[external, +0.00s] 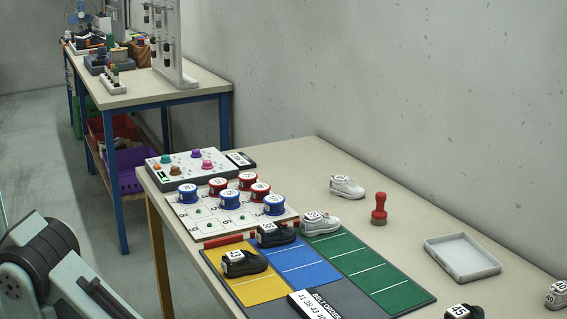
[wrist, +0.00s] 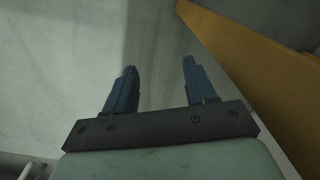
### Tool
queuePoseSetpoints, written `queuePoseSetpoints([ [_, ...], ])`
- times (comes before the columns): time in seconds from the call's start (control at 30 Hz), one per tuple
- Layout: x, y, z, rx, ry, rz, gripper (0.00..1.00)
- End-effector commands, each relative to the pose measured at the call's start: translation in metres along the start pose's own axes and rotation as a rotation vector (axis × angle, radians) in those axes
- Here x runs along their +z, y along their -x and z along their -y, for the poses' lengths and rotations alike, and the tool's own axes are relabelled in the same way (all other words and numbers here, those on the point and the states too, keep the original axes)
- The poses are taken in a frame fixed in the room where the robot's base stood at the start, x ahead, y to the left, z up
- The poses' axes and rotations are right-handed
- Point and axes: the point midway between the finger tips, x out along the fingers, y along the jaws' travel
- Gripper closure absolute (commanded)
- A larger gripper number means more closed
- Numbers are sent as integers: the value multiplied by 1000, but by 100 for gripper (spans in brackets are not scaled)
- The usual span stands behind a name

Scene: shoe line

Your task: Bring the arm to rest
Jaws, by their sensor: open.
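My gripper (wrist: 158,75) shows in the wrist view with its two blue fingers spread apart and nothing between them. Below the fingers lies grey floor, with a yellow-brown table leg or beam (wrist: 255,60) to the right. In the external view, part of my arm shows at the lower left, beside the near table; my gripper is out of that view.
The near table (external: 320,155) holds a yellow, blue and green mat (external: 345,250) with shoes, a board with red and blue discs (external: 215,222), a red stamp (external: 379,209) and a white tray (external: 461,257). A cluttered second table (external: 205,88) stands behind. Floor between is clear.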

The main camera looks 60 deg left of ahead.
Motion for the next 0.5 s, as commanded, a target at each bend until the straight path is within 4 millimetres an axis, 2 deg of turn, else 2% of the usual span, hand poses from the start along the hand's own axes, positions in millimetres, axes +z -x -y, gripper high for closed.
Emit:
queuePoseSetpoints([
  [0.03, 25, 4, 3, 13, 44, 43, 45],
  [0.2, 89, 10, 10, 56, 192, 175, 45],
  [0.4, 149, 19, 15, 112, 386, 299, 45],
  [0.5, 172, 23, 17, 142, 484, 343, 45],
])
